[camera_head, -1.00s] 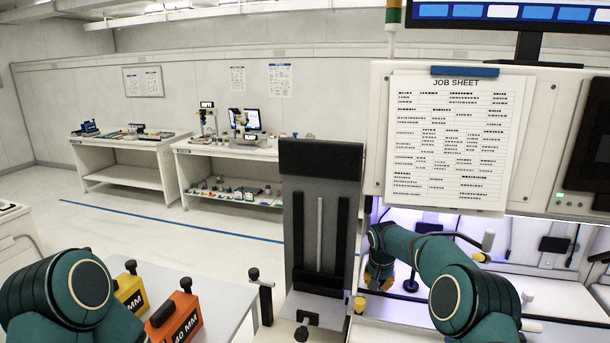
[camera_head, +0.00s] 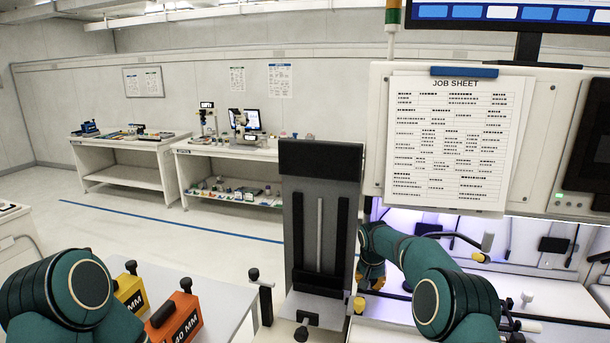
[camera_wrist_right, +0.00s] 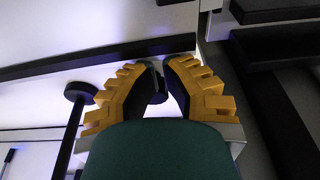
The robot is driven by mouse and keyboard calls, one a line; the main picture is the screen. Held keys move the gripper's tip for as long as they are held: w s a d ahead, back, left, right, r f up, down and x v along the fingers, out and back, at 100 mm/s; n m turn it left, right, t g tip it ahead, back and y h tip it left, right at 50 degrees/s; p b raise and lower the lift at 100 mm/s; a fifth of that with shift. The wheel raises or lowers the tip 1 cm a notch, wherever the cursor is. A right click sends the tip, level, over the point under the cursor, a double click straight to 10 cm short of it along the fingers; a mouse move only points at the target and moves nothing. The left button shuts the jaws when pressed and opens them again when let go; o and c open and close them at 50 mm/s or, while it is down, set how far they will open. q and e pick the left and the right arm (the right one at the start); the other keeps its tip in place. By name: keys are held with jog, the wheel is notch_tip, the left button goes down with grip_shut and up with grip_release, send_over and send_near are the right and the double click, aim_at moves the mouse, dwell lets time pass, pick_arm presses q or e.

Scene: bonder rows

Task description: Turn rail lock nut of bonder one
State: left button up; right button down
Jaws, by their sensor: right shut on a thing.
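My right gripper (camera_wrist_right: 161,77) has two yellow, ribbed fingers with dark pads in the right wrist view. The fingers are shut on a small dark knob (camera_wrist_right: 158,91), which seems to be the rail lock nut and is mostly hidden between the pads. In the head view the right gripper (camera_head: 371,277) shows only partly, at the left side of the lit bonder bay, and the nut cannot be made out there. My left arm shows at the lower left, but its gripper is out of view.
A dark upright panel (camera_head: 320,160) stands just left of the right gripper. A job sheet (camera_head: 455,140) hangs above the arm. Orange (camera_head: 178,318) and yellow (camera_head: 131,292) blocks lie at the lower left. A black round-headed post (camera_wrist_right: 78,94) stands beside the fingers.

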jog(key=shift+w+a+r, duration=0.1)
jog(key=shift+w+r, duration=0.05)
jog(key=shift+a+b, duration=0.2)
jog(key=shift+b, duration=0.15)
jog(key=p+v, duration=0.1)
jog(key=v, duration=0.1)
jog(key=p+v, duration=0.2)
jog(key=v, duration=0.1)
jog(key=shift+w+d+r+p, duration=0.15)
jog(key=shift+w+r+p, duration=0.1)
jog(key=shift+r+p, duration=0.15)
jog(key=shift+s+d+f+b, duration=0.1)
jog(key=shift+d+f+b, duration=0.4)
jog(key=shift+f+b, duration=0.4)
jog(key=shift+d+f+b, duration=0.55)
jog(key=shift+f+b, duration=0.1)
jog(key=shift+f, duration=0.45)
jog(key=shift+s+d+f+b, duration=0.1)
jog(key=shift+d+f+b, duration=0.4)
jog(key=shift+f+b, duration=0.45)
jog(key=shift+f, duration=0.1)
jog(key=shift+p, duration=0.3)
